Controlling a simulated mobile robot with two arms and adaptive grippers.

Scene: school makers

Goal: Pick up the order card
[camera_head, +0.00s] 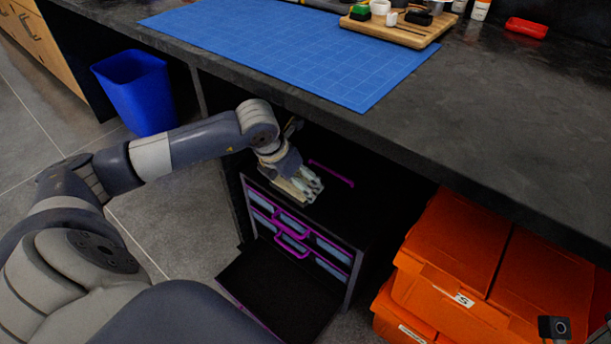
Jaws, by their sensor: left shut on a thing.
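My left gripper (311,189) reaches in under the workbench, at the top of a black drawer cabinet (300,220) with purple trim. Its fingers are shut on a pale, flat thing, the order card (291,191) as far as I can tell. The fingers cover part of it, and no writing on it can be read. I cannot tell whether it touches the cabinet's top. My right gripper is not in view.
The workbench top (470,110) overhangs the arm, with a blue cutting mat (290,45) on it. The cabinet's front flap (280,285) lies open. Orange crates (455,265) stand to the right, a blue bin (135,90) to the left.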

